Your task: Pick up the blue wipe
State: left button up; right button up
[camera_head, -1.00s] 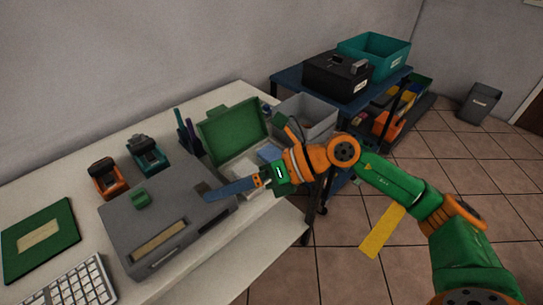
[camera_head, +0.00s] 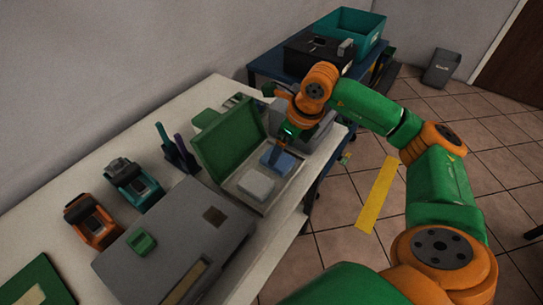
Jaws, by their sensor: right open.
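The blue wipe (camera_head: 278,160) lies in an open case with a green lid (camera_head: 229,142), on the right side of the tray, beside a white wipe (camera_head: 256,184). My right gripper (camera_head: 281,146) points down at the far edge of the blue wipe, very close above it. Its jaws are open, and its fingers partly cover the wipe's far edge. I cannot tell whether the fingertips touch it. My left gripper is not in view.
A grey box (camera_head: 180,245) with a green knob stands in front of the case. Orange (camera_head: 90,221) and teal (camera_head: 133,184) devices stand to the left. A grey bin (camera_head: 318,132) is behind my right gripper. A blue cart with a teal crate (camera_head: 352,33) stands at the back.

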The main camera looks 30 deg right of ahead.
jog(key=x, duration=0.4)
jog(key=shift+w+a+f, duration=0.1)
jog(key=shift+w+f, duration=0.05)
jog(key=c, duration=1.1)
jog(key=shift+r+b, duration=0.4)
jog(key=shift+r, duration=1.15)
jog(key=s+a+r, duration=0.1)
jog(key=s+r, duration=0.2)
jog(key=s, duration=0.1)
jog(key=s+a+r+b, duration=0.1)
jog(key=s+r, duration=0.2)
jog(key=s, duration=0.2)
jog(key=s+a+r, duration=0.1)
jog(key=s+r, duration=0.3)
jog(key=shift+s+a+b, duration=0.25)
jog(key=shift+s+b, duration=0.05)
jog(key=shift+s, duration=0.1)
